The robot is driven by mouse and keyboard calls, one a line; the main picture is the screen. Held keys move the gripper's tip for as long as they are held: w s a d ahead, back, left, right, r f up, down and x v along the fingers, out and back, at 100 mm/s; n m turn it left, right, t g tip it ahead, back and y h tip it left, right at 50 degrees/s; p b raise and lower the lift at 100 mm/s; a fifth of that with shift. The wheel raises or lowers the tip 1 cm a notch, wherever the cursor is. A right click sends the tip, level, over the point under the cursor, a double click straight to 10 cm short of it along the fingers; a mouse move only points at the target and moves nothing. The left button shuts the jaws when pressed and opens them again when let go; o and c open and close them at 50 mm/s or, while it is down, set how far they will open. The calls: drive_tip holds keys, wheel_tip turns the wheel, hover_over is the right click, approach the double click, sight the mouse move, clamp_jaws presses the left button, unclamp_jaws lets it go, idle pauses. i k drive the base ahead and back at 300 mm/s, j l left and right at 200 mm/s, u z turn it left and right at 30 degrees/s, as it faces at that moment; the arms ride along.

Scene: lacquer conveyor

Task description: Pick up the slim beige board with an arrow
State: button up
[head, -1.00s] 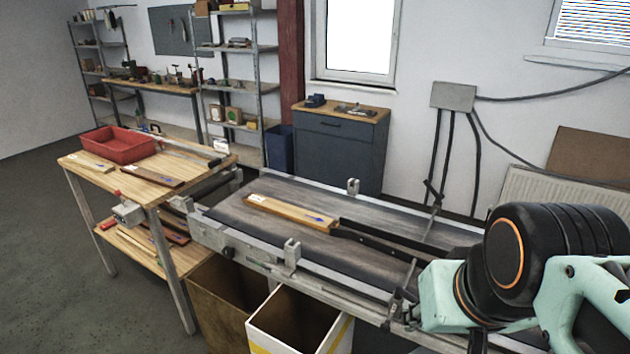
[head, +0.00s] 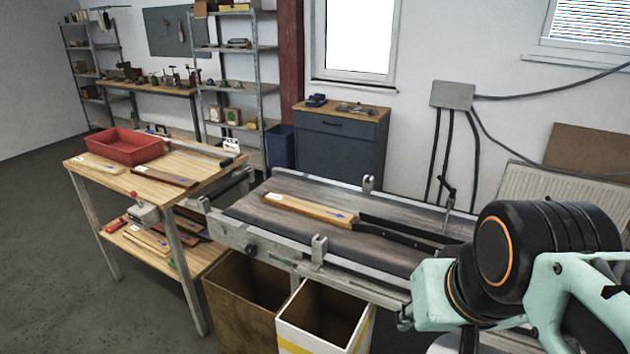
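A slim honey-beige board (head: 308,207) lies flat on the dark conveyor belt (head: 290,187). It has a white label at its left end and a blue arrow mark near its right end. My arm shows at the lower right, to the right of the board and over the conveyor's right part.
Two open bins (head: 322,325) stand in front. The wooden table (head: 140,192) at left bears a red tray (head: 125,143), a pale board (head: 98,163) and a dark brown board (head: 165,180). A grey cabinet (head: 337,150) stands behind.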

sight(344, 219)
drive_tip(key=j, duration=0.8)
drive_tip(key=i+j, duration=0.1)
drive_tip(key=j, duration=0.4)
drive_tip(key=i+j+z, duration=0.15)
drive_tip(key=j, duration=0.9)
drive_tip(key=i+j+z, duration=0.15)
drive_tip(key=i+j, duration=0.45)
drive_tip(key=i+j+u, duration=0.15)
drive_tip(key=i+j, duration=0.4)
drive_tip(key=i+l+z, duration=0.2)
drive_tip(key=l, duration=0.2)
